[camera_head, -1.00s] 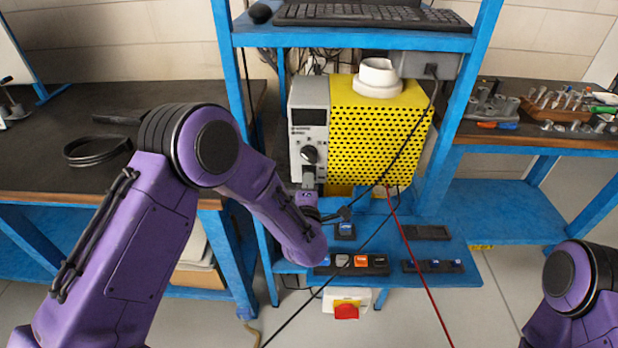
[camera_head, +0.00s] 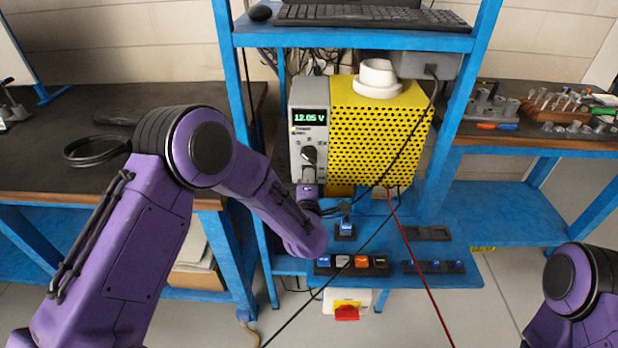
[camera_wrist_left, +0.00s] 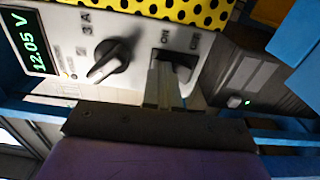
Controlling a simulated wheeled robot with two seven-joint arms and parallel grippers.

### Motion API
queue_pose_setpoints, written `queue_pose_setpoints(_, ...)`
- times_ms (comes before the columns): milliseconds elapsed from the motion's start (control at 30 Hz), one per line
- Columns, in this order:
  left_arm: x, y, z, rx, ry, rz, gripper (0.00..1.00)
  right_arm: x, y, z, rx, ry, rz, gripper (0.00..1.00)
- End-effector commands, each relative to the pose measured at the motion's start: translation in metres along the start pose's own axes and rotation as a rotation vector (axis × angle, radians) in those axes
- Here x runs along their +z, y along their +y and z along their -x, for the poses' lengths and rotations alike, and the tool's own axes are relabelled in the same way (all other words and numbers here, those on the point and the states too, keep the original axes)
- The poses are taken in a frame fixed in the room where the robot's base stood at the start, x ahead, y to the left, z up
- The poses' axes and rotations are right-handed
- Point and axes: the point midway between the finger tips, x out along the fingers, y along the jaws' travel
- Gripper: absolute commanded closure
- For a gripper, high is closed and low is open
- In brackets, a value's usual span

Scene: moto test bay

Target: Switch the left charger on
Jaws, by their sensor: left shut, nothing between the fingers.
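The left charger (camera_head: 309,112) is a grey front panel beside a yellow perforated box on the blue rack. Its display (camera_head: 309,117) is lit green and reads 12.05 V; it also shows in the wrist view (camera_wrist_left: 30,45). A dark knob (camera_wrist_left: 110,60) sits beside the display. A black rocker switch (camera_wrist_left: 178,62) lies near the ON and OFF marks. My left gripper (camera_wrist_left: 168,82) is shut and empty, its fingertips at the switch, covering part of it. In the head view my left gripper (camera_head: 308,190) is just below the panel. My right gripper is out of view.
The yellow perforated box (camera_head: 380,135) fills the shelf to the right, with a white ring (camera_head: 377,78) on top. Black and red cables (camera_head: 415,250) hang in front. Coloured switch blocks (camera_head: 352,264) lie on the lower shelf. A keyboard (camera_head: 370,16) is above.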

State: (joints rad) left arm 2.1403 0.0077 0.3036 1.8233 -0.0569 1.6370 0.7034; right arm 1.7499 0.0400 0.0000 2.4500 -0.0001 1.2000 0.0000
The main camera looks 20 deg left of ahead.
Motion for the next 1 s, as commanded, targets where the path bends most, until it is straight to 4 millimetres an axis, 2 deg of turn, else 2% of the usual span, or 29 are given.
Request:
queue_pose_setpoints(133,0.000,0.003,0.004,0.006,0.002,0.001,1.00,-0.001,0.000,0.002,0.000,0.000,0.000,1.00)
queue_pose_setpoints(1000,0.000,0.001,0.087,0.002,0.000,0.000,1.00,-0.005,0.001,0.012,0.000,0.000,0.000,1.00)
